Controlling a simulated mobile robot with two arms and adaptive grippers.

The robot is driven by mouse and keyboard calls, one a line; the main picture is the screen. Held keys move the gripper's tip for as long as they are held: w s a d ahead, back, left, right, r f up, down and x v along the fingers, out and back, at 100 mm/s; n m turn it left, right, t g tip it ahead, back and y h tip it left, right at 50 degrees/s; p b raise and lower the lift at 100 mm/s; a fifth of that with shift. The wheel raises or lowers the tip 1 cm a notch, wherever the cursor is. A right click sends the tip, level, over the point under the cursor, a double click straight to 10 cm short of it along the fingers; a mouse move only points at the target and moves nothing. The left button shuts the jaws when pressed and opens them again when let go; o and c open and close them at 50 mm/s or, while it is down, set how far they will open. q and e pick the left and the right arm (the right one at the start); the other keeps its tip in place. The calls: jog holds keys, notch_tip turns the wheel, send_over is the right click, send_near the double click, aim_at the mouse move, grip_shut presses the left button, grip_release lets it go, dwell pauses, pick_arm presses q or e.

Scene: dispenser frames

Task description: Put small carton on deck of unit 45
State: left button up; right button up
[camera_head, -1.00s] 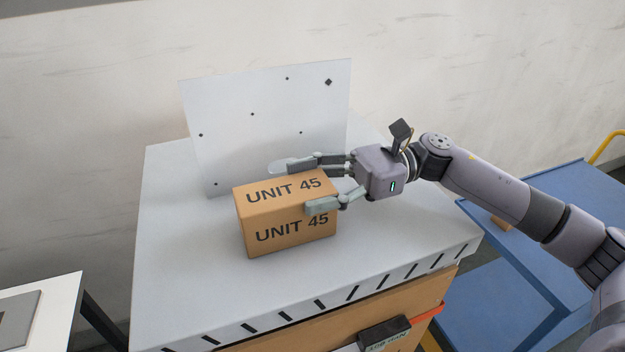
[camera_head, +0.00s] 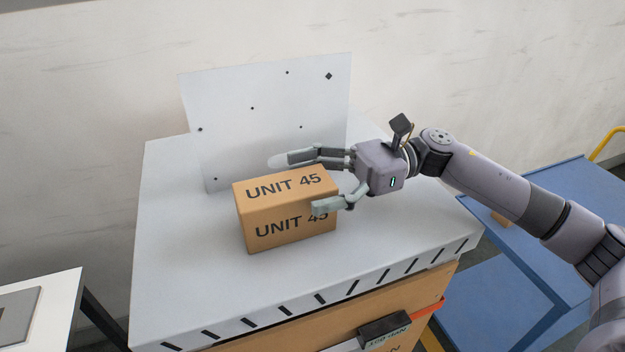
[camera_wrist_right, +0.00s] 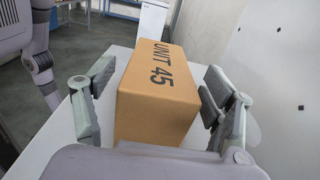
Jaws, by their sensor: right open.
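The small carton (camera_head: 285,235) is a brown box marked UNIT 45 on its top and front. It stands upright on the pale grey deck (camera_head: 180,270), in front of an upright white panel. My right gripper (camera_head: 306,182) is open around the carton's right end, one finger behind it and one in front. In the right wrist view the carton (camera_wrist_right: 155,95) stands between the spread fingers (camera_wrist_right: 160,100), with gaps showing on both sides. My left gripper is not in view.
The white panel (camera_head: 230,120) with dark dots rises at the back of the deck. Under the deck is an orange-brown front (camera_head: 290,335) with a dark label holder (camera_head: 384,330). A blue cart (camera_head: 560,220) is at right, a white table (camera_head: 55,315) at left. The deck's left side is bare.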

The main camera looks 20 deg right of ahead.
jog(key=shift+r+p, duration=0.25)
jog(key=shift+p, duration=0.05)
jog(key=d+b, duration=0.1)
jog(key=d+f+b, duration=0.1)
jog(key=shift+w+d+b, duration=0.1)
jog(key=shift+d+b, duration=0.2)
jog(key=shift+d, duration=0.1)
jog(key=d+b, duration=0.2)
jog(key=d, duration=0.2)
jog(key=d+b, duration=0.1)
jog(key=d, duration=0.3)
jog(key=shift+w+r+b, duration=0.15)
jog(key=shift+r+b, duration=0.05)
jog(key=shift+b, duration=0.15)
jog(key=shift+d+r, duration=0.15)
jog(key=shift+d, duration=0.5)
